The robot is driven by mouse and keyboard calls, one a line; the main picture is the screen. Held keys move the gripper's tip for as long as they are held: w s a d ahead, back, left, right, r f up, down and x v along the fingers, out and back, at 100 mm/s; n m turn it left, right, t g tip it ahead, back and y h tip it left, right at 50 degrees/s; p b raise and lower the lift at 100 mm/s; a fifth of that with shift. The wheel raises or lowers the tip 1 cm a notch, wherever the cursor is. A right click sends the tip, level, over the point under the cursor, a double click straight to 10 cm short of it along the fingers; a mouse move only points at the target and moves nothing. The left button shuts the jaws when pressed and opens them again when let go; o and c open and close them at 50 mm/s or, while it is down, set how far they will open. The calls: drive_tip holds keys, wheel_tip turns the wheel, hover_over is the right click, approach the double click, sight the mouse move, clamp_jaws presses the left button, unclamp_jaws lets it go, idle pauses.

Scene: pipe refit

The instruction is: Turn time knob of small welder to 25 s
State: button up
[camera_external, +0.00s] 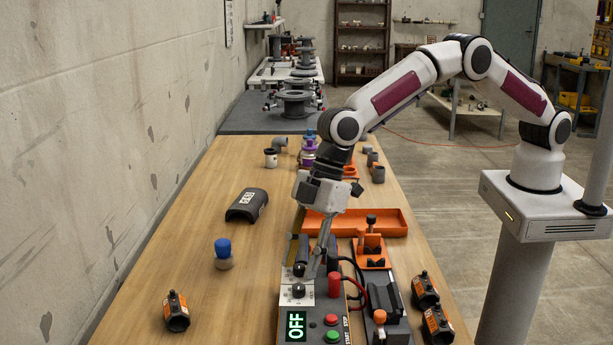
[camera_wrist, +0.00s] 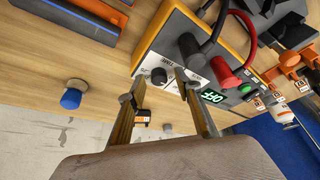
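The small welder (camera_external: 325,311) is a grey box with a white knob panel and a green-lit display reading OFF. A dark knob (camera_external: 298,291) shows on the panel, with another dark knob just behind it. In the wrist view, one round dark knob (camera_wrist: 159,76) sits on the white panel beside printing that seems to read TIME. Its exact setting is too small to read. My gripper (camera_external: 314,265) is over the knob panel, pointing down. In the wrist view, my gripper (camera_wrist: 157,87) has its fingers apart, with the knob between the tips. The right finger partly covers the panel. Contact cannot be told.
Red and black cables (camera_external: 349,275) rise beside the panel. A clamp fixture (camera_external: 371,252) stands to the right. An orange tray (camera_external: 390,221) lies behind. A blue-capped jar (camera_external: 223,254) and a black-orange fitting (camera_external: 176,311) stand left, where the wooden table is mostly clear.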

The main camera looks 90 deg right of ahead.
clamp_jaws()
drive_tip(key=shift+a+m, duration=0.1)
drive_tip(key=shift+m, duration=0.4)
drive_tip(key=shift+a+m+t+h, duration=0.1)
drive_tip(key=shift+m+t+h, duration=0.3)
drive_tip(key=shift+m, duration=0.8)
drive_tip(key=shift+m+t+h, duration=0.2)
drive_tip(key=shift+m+h, duration=0.4)
drive_tip(key=shift+m, duration=0.6)
drive_tip(key=shift+a+m+h, duration=0.15)
drive_tip(key=shift+m+h, duration=0.65)
drive_tip(key=shift+m, duration=1.5)
drive_tip(key=shift+m+h, duration=0.4)
drive_tip(key=shift+m, duration=0.5)
drive_tip(key=shift+s, duration=0.1)
